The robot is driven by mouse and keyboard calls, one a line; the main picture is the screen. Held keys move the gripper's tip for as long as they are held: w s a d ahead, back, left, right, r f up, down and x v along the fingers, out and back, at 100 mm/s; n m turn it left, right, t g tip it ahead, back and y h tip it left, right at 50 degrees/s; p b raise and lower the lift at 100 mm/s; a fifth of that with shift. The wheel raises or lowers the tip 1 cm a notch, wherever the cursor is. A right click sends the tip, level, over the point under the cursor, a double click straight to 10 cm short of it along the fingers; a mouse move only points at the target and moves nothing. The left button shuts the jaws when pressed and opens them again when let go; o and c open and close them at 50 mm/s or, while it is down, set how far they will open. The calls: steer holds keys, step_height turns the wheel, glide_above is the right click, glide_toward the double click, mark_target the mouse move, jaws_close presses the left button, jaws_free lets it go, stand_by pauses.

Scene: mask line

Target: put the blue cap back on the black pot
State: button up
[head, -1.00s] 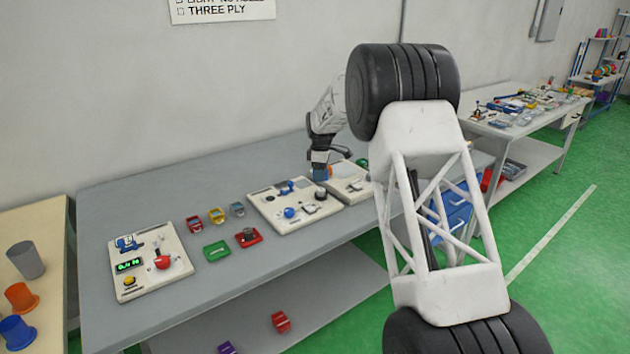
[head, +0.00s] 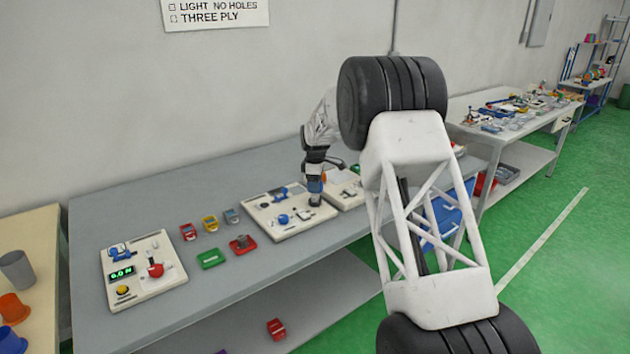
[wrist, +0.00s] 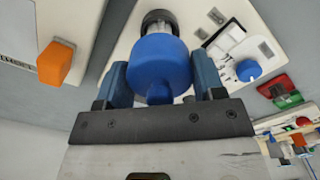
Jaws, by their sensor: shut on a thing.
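My gripper (wrist: 161,78) is shut on the blue cap (wrist: 160,62), which sits between its two blue fingers in the wrist view. A round black thing, seemingly the black pot (wrist: 158,17), shows just beyond the cap, partly hidden by it. In the head view my gripper (head: 315,184) points down over the right part of a white panel (head: 290,231), with the dark pot (head: 315,201) low beneath it. The cap is hard to separate from the fingers there. I cannot tell whether cap and pot touch.
The panel also carries a blue knob (head: 283,219). To its left lie a green tray (head: 209,259), a red tray (head: 242,245) and several small coloured bins. A second panel (head: 168,285) stands farther left. Another white panel (head: 346,198) adjoins on the right.

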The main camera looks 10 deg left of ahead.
mark_target(315, 196)
steer(key=shift+f, duration=1.95)
steer(key=shift+f, duration=0.2)
stand_by(0.7)
stand_by(0.8)
steer(key=o, duration=1)
steer(key=shift+o, duration=0.6)
steer(key=shift+r, duration=0.15)
steer(key=shift+r, duration=3.35)
steer(key=shift+c, duration=0.5)
